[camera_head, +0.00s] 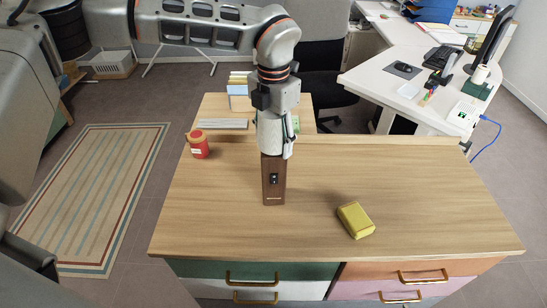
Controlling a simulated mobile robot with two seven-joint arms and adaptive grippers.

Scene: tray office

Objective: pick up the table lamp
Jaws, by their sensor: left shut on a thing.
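The table lamp (273,190) appears as an upright brown wooden block with a small dark panel on its front and a pale upper part. It is at the middle of the wooden desk. My left gripper (275,140) comes down from above and is shut on the lamp's upper part, hiding much of it. I cannot tell whether the lamp's foot touches the desk top or is slightly above it. My right gripper is not in view.
A yellow sponge-like block (355,220) lies on the wooden desk (430,200) to the right. A red jar (199,145) stands at the back left. Behind are a lower wooden surface with books (239,90) and a white desk (400,90) with a keyboard. The desk's front left is clear.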

